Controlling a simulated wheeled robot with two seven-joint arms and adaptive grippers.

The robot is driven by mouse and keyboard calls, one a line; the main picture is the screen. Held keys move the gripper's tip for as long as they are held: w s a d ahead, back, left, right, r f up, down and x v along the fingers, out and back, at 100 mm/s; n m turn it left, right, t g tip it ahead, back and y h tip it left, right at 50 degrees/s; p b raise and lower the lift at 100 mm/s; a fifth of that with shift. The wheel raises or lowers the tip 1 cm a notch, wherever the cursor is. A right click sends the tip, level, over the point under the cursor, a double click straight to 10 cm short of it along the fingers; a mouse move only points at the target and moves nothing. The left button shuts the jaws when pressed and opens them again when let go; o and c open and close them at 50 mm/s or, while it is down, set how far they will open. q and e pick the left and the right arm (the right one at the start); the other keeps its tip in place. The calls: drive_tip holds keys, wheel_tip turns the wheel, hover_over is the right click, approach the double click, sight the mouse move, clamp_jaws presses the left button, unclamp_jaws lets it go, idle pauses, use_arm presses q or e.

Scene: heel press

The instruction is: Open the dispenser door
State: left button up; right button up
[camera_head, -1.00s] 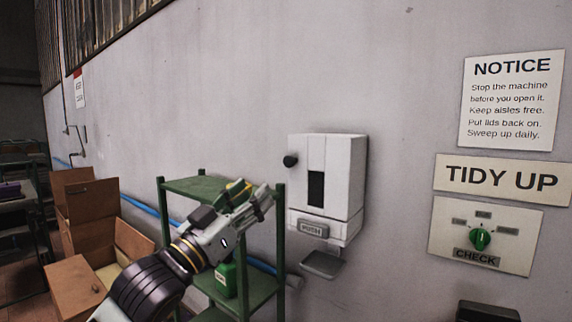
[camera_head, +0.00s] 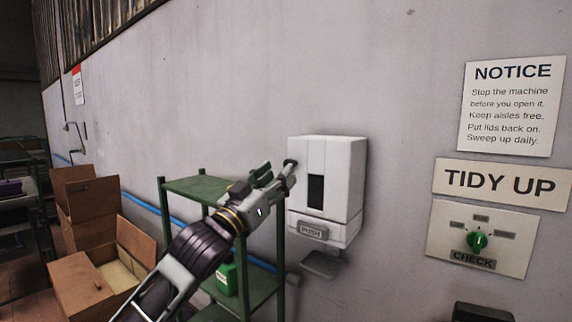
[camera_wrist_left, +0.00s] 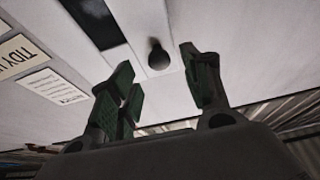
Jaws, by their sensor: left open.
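The dispenser (camera_head: 345,180) is a white box on the wall with a dark window (camera_head: 316,191) and a PUSH bar (camera_head: 313,231). Its front looks closed. A round black knob (camera_wrist_left: 159,57) sticks out of the white front in the left wrist view. In the head view the knob (camera_head: 290,163) is at the dispenser's left edge, partly hidden by my left gripper. My left gripper (camera_head: 282,172) is open, its fingertips close to the knob. In the wrist view the left gripper (camera_wrist_left: 160,82) has the knob between and just beyond its fingers; contact is not clear. My right gripper is not in view.
A green shelf (camera_head: 195,187) with a green bottle (camera_head: 227,277) stands below and left of the dispenser. Cardboard boxes (camera_head: 90,205) are at left. A small grey tray (camera_head: 322,264) sits under the dispenser. A switch panel (camera_head: 510,255) and signs (camera_head: 512,105) are right.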

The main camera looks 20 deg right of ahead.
use_arm(q)
drive_tip(key=shift+p+x, duration=0.55)
drive_tip(key=shift+x, duration=1.75)
clamp_jaws()
